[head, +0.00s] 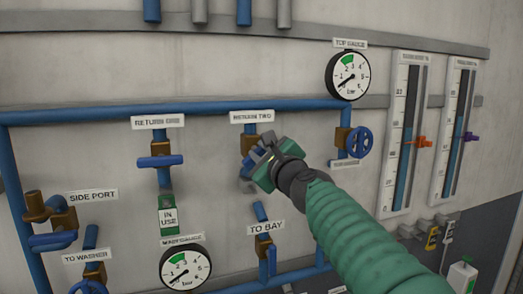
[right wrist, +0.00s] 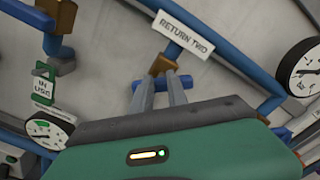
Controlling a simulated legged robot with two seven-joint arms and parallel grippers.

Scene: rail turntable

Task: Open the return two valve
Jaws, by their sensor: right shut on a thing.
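The return two valve has a brass body (head: 249,143) under its RETURN TWO label (head: 252,116), on a blue pipe. Its blue handle is mostly hidden behind my right gripper (head: 262,165) in the head view. In the right wrist view the two grey fingers of my right gripper (right wrist: 166,88) reach to the blue handle (right wrist: 186,81), just below the brass body (right wrist: 162,65). Blue handle ends show on both sides of the fingers. My right gripper is shut on the handle. My left gripper is in neither view.
The return one valve handle (head: 160,161) lies crosswise at the left, with a green IN USE tag (head: 168,217) below. The TO BAY valve (head: 264,247) is beneath my gripper. A blue handwheel (head: 360,142) and a round gauge (head: 348,75) are to the right.

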